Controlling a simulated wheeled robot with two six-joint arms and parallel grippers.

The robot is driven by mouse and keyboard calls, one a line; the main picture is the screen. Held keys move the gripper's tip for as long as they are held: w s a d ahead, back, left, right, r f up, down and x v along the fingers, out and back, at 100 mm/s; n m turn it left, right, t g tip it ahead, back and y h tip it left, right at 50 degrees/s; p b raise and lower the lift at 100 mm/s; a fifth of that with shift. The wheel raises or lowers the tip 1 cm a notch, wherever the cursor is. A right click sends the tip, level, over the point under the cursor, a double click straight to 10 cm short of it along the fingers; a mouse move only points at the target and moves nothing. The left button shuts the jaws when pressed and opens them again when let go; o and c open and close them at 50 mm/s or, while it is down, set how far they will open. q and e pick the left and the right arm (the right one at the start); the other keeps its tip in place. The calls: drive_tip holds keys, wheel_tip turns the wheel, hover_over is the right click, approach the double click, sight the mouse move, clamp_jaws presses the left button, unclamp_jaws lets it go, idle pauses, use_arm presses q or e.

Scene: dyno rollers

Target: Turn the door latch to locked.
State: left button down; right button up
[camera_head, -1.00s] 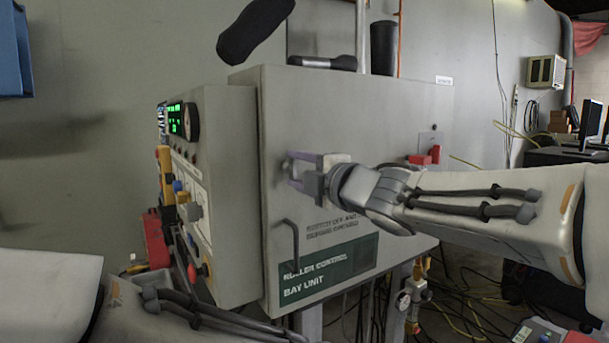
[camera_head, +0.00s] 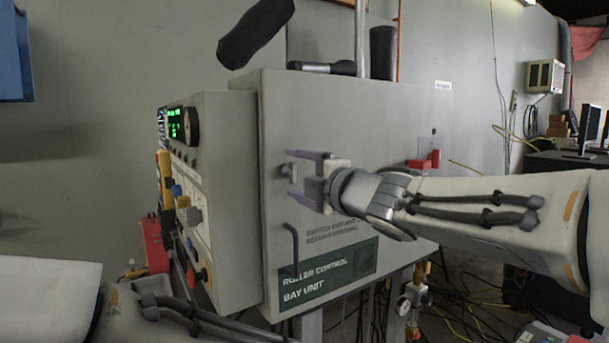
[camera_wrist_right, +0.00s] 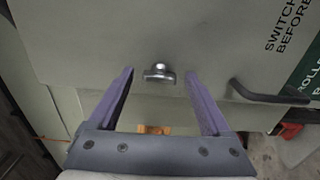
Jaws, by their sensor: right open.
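The door latch is a small metal knob (camera_wrist_right: 159,72) on the grey cabinet door. In the head view the latch (camera_head: 287,170) sits near the door's left edge, above the handle. My right gripper (camera_head: 293,177) points at the door with purple fingers apart, one above the other. In the right wrist view, my right gripper (camera_wrist_right: 160,74) is open and empty, and the latch shows between the fingertips, apart from both. I cannot tell whether the tips reach past it. My left forearm crosses the bottom left of the head view; its gripper is out of frame.
A dark bar handle (camera_head: 292,248) stands out from the door below the latch, and also shows in the wrist view (camera_wrist_right: 270,95). A control panel (camera_head: 196,190) with knobs and a green display is left of the door. A red block (camera_head: 424,161) sits at the door's right.

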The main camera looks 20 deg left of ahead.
drive_tip(key=v, duration=1)
drive_tip(key=shift+s+d, duration=0.1)
drive_tip(key=s+d+f+m+g+h+p, duration=0.1)
drive_tip(key=d+f+m+h+p, duration=0.3)
drive_tip(key=f+m, duration=0.3)
drive_tip(key=s+d+f+m+h+p, duration=0.1)
drive_tip(key=d+f+m+h+p, duration=0.2)
drive_tip(key=d+f+m+h, duration=0.3)
drive_tip(key=s+d+f+m+g+h+p, duration=0.1)
drive_tip(key=s+d+f+m+g, duration=0.1)
drive_tip(key=s, duration=0.5)
drive_tip(key=s+d+f+m+g+h+p, duration=0.1)
drive_tip(key=s+d+f+m+g, duration=0.1)
drive_tip(key=s, duration=0.5)
drive_tip(key=s+d+f+m+g+h+p, duration=0.1)
drive_tip(key=s+d+f+m+g, duration=0.1)
drive_tip(key=s+f+m+g, duration=0.2)
drive_tip(key=s+f+g, duration=0.2)
drive_tip(key=s+f, duration=0.1)
drive_tip(key=shift+d+f+p, duration=0.25)
drive_tip(key=shift+d+p, duration=0.05)
drive_tip(key=shift+d, duration=0.1)
